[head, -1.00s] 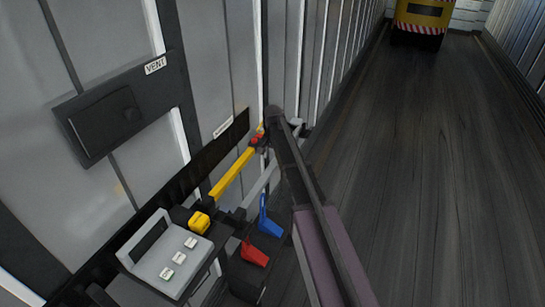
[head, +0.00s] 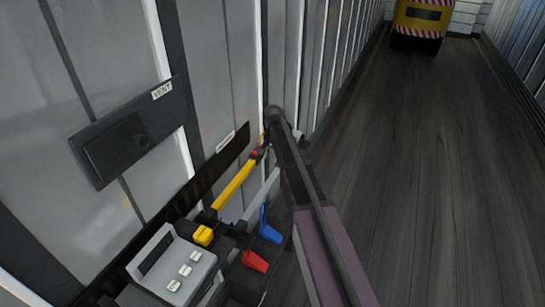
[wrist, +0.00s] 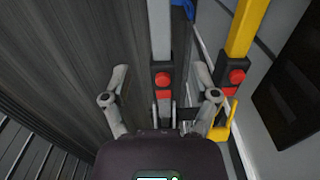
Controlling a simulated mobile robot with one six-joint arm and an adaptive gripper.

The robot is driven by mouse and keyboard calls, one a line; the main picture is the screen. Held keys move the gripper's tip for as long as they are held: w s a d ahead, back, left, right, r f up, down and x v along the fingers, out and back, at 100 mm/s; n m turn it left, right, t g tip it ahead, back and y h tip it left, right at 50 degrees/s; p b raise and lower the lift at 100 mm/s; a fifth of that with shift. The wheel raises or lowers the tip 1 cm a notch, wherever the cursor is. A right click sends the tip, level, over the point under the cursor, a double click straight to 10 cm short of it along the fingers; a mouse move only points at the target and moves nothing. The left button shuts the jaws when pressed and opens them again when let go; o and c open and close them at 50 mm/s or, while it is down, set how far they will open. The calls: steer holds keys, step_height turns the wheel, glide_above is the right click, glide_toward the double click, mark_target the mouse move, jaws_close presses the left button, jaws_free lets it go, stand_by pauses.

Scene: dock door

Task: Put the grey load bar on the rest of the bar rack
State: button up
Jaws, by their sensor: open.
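The grey load bar (wrist: 161,35) runs up the middle of the wrist view, and its near end is a black block with a red button. In the head view the bar (head: 263,195) lies beside the yellow bar, partly hidden by my arm. My gripper (wrist: 162,72) is open, with one finger on each side of the grey bar's end; contact cannot be told. In the head view my arm hides the gripper. Dark brackets (wrist: 183,114) show below the bar end. I cannot tell which part is the rack's rest.
A yellow bar (wrist: 245,30) with its own red button runs close on the right, above a yellow hook (wrist: 221,128). Blue (head: 269,233) and red (head: 255,262) pieces and a grey button box (head: 172,265) stand near the wall. The floor at right is clear up to a yellow vehicle (head: 420,18).

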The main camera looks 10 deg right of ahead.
steer(key=shift+s, duration=0.1)
stand_by(0.6)
steer(key=s+n, duration=0.7)
steer(key=s, duration=2.2)
